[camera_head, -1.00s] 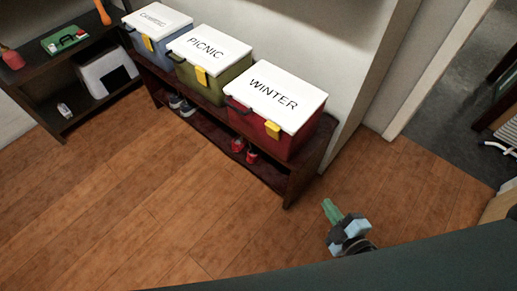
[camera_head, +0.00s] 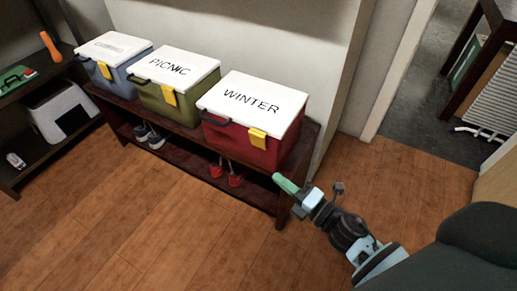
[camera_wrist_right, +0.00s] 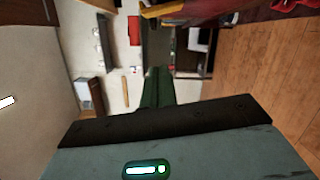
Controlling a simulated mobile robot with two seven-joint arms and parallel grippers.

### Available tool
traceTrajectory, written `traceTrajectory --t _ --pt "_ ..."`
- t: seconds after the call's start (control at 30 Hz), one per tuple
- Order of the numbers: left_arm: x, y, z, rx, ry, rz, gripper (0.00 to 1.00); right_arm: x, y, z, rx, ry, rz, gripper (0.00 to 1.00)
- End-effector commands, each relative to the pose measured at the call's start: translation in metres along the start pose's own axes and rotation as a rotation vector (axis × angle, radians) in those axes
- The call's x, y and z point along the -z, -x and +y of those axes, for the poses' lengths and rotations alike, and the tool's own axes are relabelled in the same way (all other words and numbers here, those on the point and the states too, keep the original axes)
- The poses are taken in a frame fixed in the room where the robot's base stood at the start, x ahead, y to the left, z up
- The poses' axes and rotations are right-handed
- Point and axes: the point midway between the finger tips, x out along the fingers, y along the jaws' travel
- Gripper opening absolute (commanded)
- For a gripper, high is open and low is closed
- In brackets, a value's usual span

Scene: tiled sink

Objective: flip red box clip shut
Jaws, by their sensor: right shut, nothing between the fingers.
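The red box (camera_head: 238,142) with a white lid marked WINTER (camera_head: 254,101) stands at the right end of the low dark shelf. Its yellow clip (camera_head: 257,139) is on the front, toward the right; the head view does not make clear whether it is fastened. My right gripper (camera_head: 285,184) has green fingers, shut and empty. It is in front of the shelf's right end, below and right of the red box, apart from it. In the right wrist view the green fingers (camera_wrist_right: 158,88) show together. My left gripper is not in view.
A green PICNIC box (camera_head: 172,105) and a blue box (camera_head: 117,74) stand left on the same shelf (camera_head: 190,150). Shoes (camera_head: 227,175) lie below. A dark side shelf (camera_head: 50,150) is at far left. The wooden floor in front is clear.

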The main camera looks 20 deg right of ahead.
Motion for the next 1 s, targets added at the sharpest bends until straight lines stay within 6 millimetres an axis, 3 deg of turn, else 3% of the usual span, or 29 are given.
traceTrajectory --t 0.27,0.8,1.0 --pt "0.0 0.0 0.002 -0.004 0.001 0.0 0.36 0.0 -0.01 0.0 -0.001 -0.003 -0.001 0.0" --pt "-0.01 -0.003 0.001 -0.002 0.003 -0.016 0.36 -0.001 -0.104 0.0 -0.001 -0.003 -0.001 0.0" --pt "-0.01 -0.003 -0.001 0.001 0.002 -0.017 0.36 -0.028 -0.107 -0.001 0.001 -0.001 -0.001 0.0"
